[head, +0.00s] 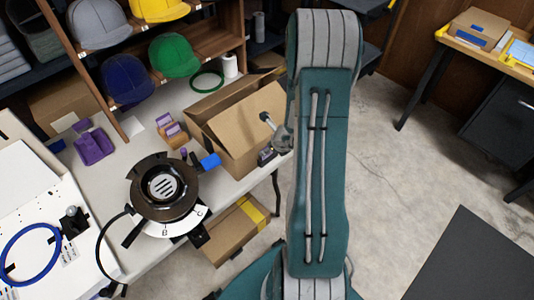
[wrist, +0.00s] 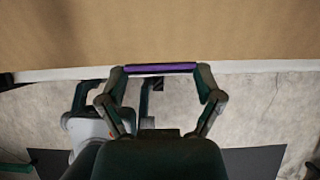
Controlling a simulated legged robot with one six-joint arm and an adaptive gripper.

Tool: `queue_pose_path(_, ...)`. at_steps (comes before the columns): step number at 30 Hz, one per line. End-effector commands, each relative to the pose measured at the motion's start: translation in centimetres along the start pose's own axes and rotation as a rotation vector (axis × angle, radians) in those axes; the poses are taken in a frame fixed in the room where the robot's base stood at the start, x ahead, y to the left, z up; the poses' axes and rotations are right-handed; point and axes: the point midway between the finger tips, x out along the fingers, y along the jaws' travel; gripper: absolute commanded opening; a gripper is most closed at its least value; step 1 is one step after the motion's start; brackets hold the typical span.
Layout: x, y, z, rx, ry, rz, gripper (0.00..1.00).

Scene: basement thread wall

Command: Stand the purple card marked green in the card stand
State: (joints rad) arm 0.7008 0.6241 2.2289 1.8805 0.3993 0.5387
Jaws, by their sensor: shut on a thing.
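In the wrist view my gripper (wrist: 162,72) is shut on a purple card (wrist: 150,68), seen edge-on as a thin bar between the fingertips. Its marking does not show. In the head view my arm hides most of the gripper, and the held card cannot be made out. A small tan holder (head: 178,140) with purple, white-labelled pieces (head: 166,120) stands on the table left of the cardboard box. A purple block-like object (head: 95,146) lies farther left. I cannot tell which of these is the card stand.
An open cardboard box (head: 238,135) stands at the table's right edge, close to my arm; its brown side fills the top of the wrist view. A round black-and-brown device (head: 164,188) sits in front.

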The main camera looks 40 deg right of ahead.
Motion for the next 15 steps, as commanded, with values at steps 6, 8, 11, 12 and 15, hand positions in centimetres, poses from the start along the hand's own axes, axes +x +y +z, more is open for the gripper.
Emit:
queue_pose_path(6, -0.8, 0.0, 0.5, -0.002, -0.001, 0.0, 0.61)
queue_pose_path(8, -1.1, 0.0, 0.7, -0.001, -0.001, 0.001, 0.61)
queue_pose_path(11, -1.5, 0.0, 0.9, -0.001, -0.001, 0.0, 0.61)
queue_pose_path(12, -1.7, 0.0, 1.0, -0.002, -0.001, 0.0, 0.61)
queue_pose_path(15, -2.1, 0.0, 1.3, -0.002, -0.001, 0.0, 0.61)
